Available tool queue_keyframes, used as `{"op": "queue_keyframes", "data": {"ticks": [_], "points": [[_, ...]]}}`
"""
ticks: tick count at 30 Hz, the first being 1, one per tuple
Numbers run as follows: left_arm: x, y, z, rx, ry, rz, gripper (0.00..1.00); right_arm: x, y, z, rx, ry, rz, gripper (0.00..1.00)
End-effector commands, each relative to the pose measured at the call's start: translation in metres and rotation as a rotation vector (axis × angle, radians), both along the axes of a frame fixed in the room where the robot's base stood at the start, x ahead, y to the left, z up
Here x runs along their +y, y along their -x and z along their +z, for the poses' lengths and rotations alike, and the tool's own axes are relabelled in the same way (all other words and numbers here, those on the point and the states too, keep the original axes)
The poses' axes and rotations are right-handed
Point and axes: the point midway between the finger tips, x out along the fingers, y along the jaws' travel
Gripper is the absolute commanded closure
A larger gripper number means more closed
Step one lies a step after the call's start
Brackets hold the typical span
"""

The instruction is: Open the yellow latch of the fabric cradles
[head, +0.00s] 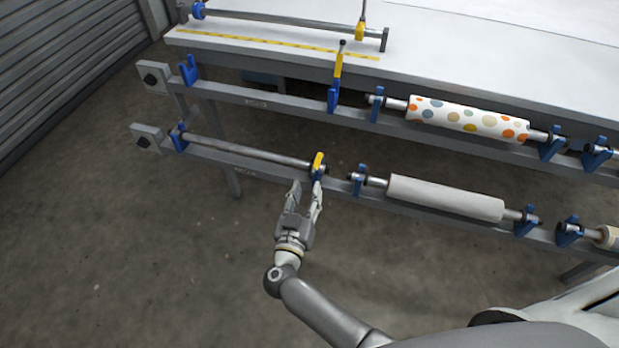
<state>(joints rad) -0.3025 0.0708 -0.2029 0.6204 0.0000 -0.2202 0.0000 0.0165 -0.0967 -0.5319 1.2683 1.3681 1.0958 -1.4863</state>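A yellow latch (318,164) sits at the right end of the lower cradle's bare metal rod (245,149) and lies low over it. Another yellow latch (338,66) stands upright on a blue holder (333,98) of the upper rail, with no rod in that cradle. A third yellow latch (360,30) is at the right end of the rod on the table top. My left gripper is not in view.
A dotted fabric roll (468,119) and a plain white roll (445,197) rest in blue cradles to the right. The white table (480,50) lies behind the rails. A shutter (60,70) stands at the left. The floor (120,260) at front left is clear.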

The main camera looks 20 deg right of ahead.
Motion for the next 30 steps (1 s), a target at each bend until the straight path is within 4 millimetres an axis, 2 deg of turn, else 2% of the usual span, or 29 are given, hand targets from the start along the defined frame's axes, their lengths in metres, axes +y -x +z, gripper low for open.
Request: {"op": "queue_keyframes", "data": {"ticks": [3,9,20,28,30], "points": [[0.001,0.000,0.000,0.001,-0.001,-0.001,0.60,-0.012,-0.020,0.001,-0.002,0.002,0.001,0.64],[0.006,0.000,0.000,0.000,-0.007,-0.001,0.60,-0.023,-0.039,0.000,-0.001,0.000,0.001,0.64],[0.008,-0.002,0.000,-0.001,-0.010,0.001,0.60,-0.025,-0.043,-0.001,0.000,-0.001,0.001,0.64],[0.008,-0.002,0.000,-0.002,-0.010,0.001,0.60,-0.025,-0.043,-0.001,0.000,0.000,0.001,0.98],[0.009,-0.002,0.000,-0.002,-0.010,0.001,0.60,-0.025,-0.043,-0.001,0.000,0.000,0.001,1.00]]}}
